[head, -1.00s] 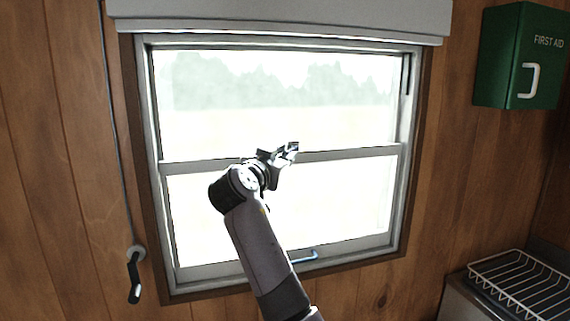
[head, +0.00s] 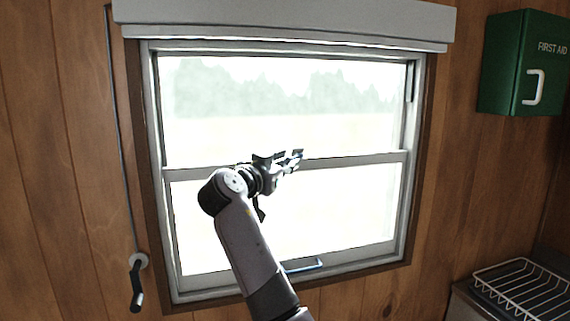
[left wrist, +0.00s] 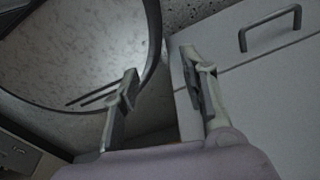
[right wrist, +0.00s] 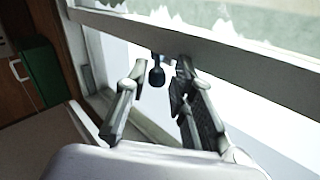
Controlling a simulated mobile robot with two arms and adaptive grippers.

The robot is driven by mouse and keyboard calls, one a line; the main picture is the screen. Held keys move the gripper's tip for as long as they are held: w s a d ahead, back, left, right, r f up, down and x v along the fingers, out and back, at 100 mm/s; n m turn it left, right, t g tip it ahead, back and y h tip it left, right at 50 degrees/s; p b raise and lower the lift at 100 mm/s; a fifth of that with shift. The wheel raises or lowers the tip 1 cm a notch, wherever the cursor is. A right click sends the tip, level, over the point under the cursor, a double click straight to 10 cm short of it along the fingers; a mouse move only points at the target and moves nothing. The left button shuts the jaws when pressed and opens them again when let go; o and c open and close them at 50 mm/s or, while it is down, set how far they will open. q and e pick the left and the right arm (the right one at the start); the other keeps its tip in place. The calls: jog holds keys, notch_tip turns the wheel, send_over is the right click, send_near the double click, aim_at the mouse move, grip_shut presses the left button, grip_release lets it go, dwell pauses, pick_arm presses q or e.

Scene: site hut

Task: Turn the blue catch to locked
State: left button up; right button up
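The window's middle rail (head: 355,157) crosses the pane in the head view. My right gripper (head: 294,160) is in front of the middle of this rail and hides part of it. In the right wrist view, a small dark knob (right wrist: 156,75), seemingly the catch, sticks out below the rail. My right gripper (right wrist: 160,75) is open, with its fingers on either side of the knob and no clear contact. My left gripper (left wrist: 160,68) is open and empty in the left wrist view and out of the head view.
A blue pull handle (head: 303,265) is on the lower sash. A crank (head: 136,282) hangs at the left, a green first aid box (head: 522,65) at the upper right, and a wire rack (head: 520,290) stands at the lower right. A grey drawer front (left wrist: 260,70) is near my left gripper.

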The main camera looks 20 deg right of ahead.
jog(key=shift+r, duration=0.1)
notch_tip(320, 180, up, 10)
dwell(0.5)
